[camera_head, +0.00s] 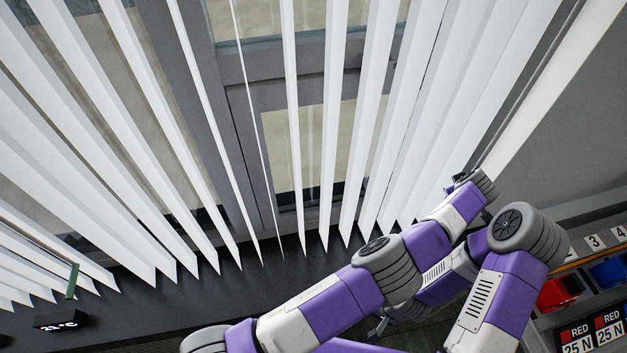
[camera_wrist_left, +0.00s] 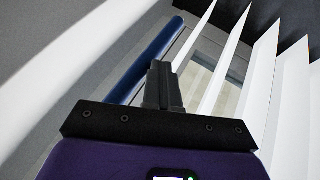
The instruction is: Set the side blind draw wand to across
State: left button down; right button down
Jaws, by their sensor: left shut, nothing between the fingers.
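A dark blue rod (camera_wrist_left: 143,64), which looks like the side draw wand, runs diagonally in the left wrist view. My left gripper (camera_wrist_left: 163,68) is shut and empty, with its fingers in front of the rod in that view. I cannot tell whether they touch it. In the head view, my left arm reaches to the right end of the blind, and its fingers are not clearly visible. The white vertical slats (camera_head: 333,110) hang spread across the window, with gaps between them. My right arm is at the lower right; its gripper's jaw state is unclear.
The window frame (camera_head: 240,120) shows between the slats. A dark sill (camera_head: 215,300) runs below, with a small digital display (camera_head: 60,320) at the left. At the lower right are a red bin (camera_head: 556,294), a blue bin (camera_head: 610,272) and labels.

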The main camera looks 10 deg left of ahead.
pick_arm(q)
jog(key=shift+r, duration=0.15)
dwell(0.7)
jog(key=b+v, duration=0.2)
jog(key=v, duration=0.5)
jog(key=shift+s, duration=0.15)
dwell(0.4)
